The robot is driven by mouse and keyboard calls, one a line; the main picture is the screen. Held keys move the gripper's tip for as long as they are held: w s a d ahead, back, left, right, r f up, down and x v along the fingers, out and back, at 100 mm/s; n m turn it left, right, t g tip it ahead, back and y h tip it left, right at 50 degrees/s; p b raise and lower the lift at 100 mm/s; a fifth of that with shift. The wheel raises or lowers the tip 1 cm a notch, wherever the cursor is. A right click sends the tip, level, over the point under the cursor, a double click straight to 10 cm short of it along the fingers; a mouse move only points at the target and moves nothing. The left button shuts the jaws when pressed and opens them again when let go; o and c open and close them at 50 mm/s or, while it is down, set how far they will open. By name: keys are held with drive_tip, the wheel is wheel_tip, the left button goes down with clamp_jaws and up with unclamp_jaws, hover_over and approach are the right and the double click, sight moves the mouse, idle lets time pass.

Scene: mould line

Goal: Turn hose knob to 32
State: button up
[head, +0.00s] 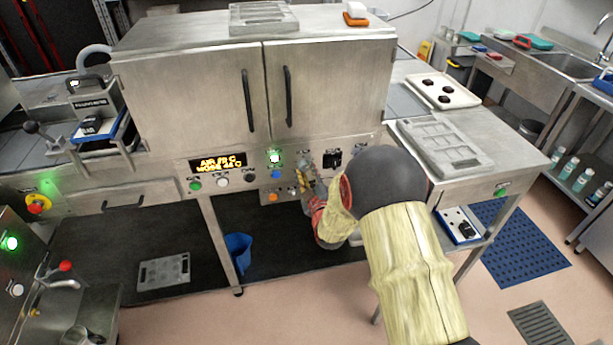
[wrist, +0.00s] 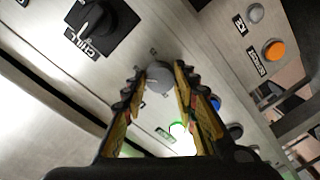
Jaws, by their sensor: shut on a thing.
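A round grey knob (wrist: 160,76) sits on the steel control panel, between the two fingertips of my gripper (wrist: 159,82) in the wrist view. The fingers are shut on it from both sides. In the head view my gripper (head: 304,182) reaches the panel under the cabinet doors, beside the lit green button. The grey knob (head: 303,162) shows just above the fingers. The amber display (head: 218,162) shows two lines; the upper reads AIR with a number I cannot make out, the lower seems to read HOSE 44 C.
A black CHILL knob (wrist: 100,25) lies on the panel beside the grey knob. A glowing green button (head: 275,158), a blue button (wrist: 215,102) and an orange button (wrist: 274,50) are nearby. A tray (head: 438,92) with dark pieces stands on the right bench.

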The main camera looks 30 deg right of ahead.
drive_tip(key=n+b, duration=0.2)
drive_tip(key=n, duration=0.3)
drive_tip(key=shift+b, duration=0.3)
drive_tip(key=shift+a+n+b, duration=0.1)
drive_tip(key=shift+n+b, duration=0.55)
drive_tip(key=shift+n, duration=1.65)
drive_tip(key=shift+h, duration=0.4)
drive_tip(key=o, duration=1.2)
drive_tip(key=shift+c, duration=0.2)
drive_tip(key=shift+s, duration=0.1)
drive_tip(key=v, duration=1.1)
drive_tip(key=shift+s+r, duration=0.2)
drive_tip(key=shift+s, duration=0.15)
drive_tip(key=shift+a, duration=0.1)
